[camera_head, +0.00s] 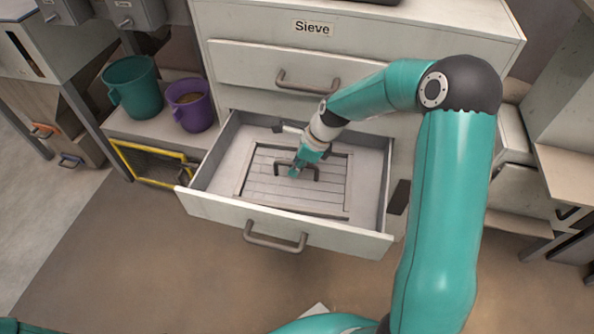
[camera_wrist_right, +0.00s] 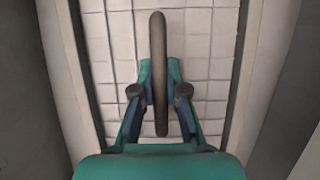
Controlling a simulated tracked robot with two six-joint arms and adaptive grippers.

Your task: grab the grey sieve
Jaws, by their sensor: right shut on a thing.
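The grey sieve (camera_head: 318,192) is a flat rectangular frame with a grid of panels and a dark arched handle. It lies inside the open drawer below the one labelled "Sieve". My right gripper (camera_head: 296,168) reaches down into the drawer at the handle. In the right wrist view the fingers (camera_wrist_right: 160,97) stand on either side of the handle (camera_wrist_right: 159,45) and are shut on it, with the sieve's grid (camera_wrist_right: 205,60) below. The sieve appears to lie flat in the drawer. My left gripper is not in view.
The open drawer (camera_head: 215,208) has raised walls around the sieve and a front handle (camera_head: 275,240). A closed drawer (camera_head: 240,65) is above. A green jug (camera_head: 133,88), a purple jug (camera_head: 190,108) and a yellow-framed mesh (camera_head: 150,153) are at the left.

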